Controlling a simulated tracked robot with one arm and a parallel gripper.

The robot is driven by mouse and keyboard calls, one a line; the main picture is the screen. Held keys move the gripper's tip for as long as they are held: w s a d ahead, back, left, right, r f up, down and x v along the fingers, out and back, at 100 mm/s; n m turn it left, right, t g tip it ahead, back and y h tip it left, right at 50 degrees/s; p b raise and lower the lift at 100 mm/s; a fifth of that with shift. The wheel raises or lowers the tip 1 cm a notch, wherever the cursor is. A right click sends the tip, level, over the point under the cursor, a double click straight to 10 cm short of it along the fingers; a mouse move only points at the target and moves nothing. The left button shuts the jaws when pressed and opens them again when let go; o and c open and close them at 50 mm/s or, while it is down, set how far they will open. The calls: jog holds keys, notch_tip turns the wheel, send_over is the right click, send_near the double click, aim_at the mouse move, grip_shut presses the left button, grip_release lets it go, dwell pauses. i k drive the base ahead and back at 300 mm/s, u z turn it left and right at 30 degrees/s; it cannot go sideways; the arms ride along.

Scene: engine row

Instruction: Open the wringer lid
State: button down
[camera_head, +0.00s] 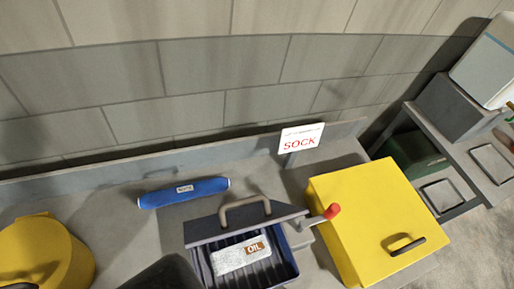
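The wringer (290,267) is a dark blue box with a ribbed inside, at the bottom middle. Its dark grey lid (205,231) stands raised along the back of the box, with a tan handle (245,207) on it, so the inside shows. A grey speckled piece with an OIL label (240,257) is in or over the box; I cannot tell which. A crank with a red knob (331,211) sticks out at the right. A dark rounded shape at the bottom edge, left of the wringer, may be part of my gripper; no fingertips show.
A blue roll (184,193) lies behind the wringer on the grey bench. A SOCK sign (300,138) stands at the back. A yellow box (370,215) with a dark handle stands close on the right, a round yellow bin (40,258) on the left. A block wall closes the back.

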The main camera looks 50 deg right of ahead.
aim_at(223, 225)
jog(key=k, duration=1.1)
jog(key=z, duration=0.7)
jog(key=i, duration=1)
